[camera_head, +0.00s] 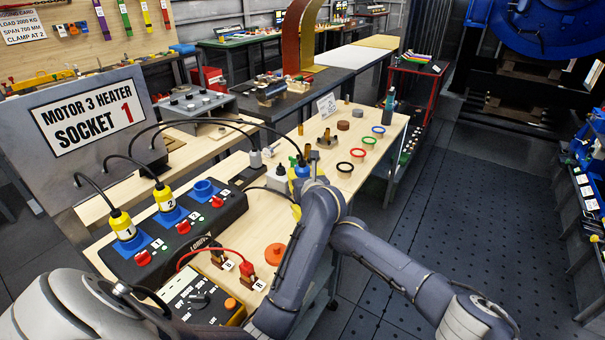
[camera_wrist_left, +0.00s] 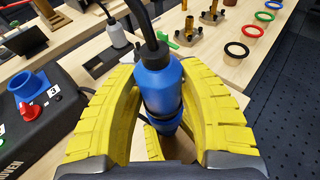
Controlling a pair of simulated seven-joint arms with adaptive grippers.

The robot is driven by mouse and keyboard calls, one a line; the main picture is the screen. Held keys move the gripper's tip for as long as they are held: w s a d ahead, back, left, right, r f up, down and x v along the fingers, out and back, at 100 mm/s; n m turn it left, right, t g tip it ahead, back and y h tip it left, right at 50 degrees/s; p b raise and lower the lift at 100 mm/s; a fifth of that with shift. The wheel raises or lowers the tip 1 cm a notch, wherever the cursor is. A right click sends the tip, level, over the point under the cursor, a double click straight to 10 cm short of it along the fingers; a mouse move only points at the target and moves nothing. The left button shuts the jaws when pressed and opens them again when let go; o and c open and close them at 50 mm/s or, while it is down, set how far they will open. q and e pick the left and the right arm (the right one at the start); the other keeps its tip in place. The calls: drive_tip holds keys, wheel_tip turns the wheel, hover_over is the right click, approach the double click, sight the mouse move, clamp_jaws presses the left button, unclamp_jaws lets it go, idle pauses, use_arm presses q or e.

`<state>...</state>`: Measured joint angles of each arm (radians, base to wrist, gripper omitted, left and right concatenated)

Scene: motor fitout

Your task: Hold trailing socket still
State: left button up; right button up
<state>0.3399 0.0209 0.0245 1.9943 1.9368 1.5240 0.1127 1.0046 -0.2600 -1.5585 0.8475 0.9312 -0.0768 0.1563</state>
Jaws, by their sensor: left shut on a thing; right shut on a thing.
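The blue trailing socket (camera_head: 300,171), with a black cable leaving its top, stands in front of the motor board. In the left wrist view the blue socket (camera_wrist_left: 160,88) sits upright between the yellow fingers of my left gripper (camera_wrist_left: 165,95), which is shut on it. In the head view my left gripper (camera_head: 299,178) is at the socket, partly hidden by the grey arm links. A small yellow part (camera_wrist_left: 153,143) shows below the socket; I cannot tell what it is. My right gripper is hidden among the arm links, and what it holds cannot be made out.
A black box (camera_head: 215,225) carries blue sockets, yellow plugs and red switches. A sign board (camera_head: 95,115) reads "Motor 3 heater socket 1". A grey plug (camera_head: 255,160) stands behind. Coloured rings (camera_head: 378,130) lie at the right of the wooden bench. An orange disc (camera_head: 275,254) lies near.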

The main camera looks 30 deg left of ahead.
use_arm(q)
drive_tip(key=shift+f, duration=0.85)
use_arm(e)
drive_tip(key=shift+f, duration=0.1)
use_arm(q)
drive_tip(key=o, duration=1.3)
drive_tip(key=shift+o, duration=0.2)
drive_tip(key=shift+r, duration=0.1)
